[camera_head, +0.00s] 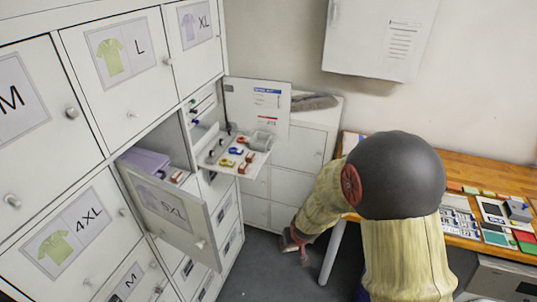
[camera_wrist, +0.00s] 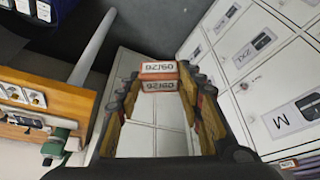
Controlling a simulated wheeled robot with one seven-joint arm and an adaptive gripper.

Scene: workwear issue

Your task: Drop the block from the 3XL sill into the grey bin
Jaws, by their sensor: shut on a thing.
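My gripper (camera_head: 297,243) hangs low in the head view, over the dark floor between the lockers and the bench. In the wrist view my gripper (camera_wrist: 160,82) is shut on a small red-and-white block (camera_wrist: 158,68) marked "09/26", held between the fingertips. An open flap (camera_head: 170,212) with a label that seems to read 3XL hangs from the locker wall at left in the head view. Behind it lie folded purple cloth (camera_head: 145,158) and a small red-and-white item (camera_head: 178,177). I cannot make out a grey bin in either view.
A shelf with small coloured items (camera_head: 238,155) juts from the lockers. A wooden bench (camera_head: 465,160) with cards stands at right; its pale leg (camera_head: 335,250) is close to my gripper. A white wall cabinet (camera_head: 378,38) hangs above. Dark floor (camera_head: 262,270) is clear between.

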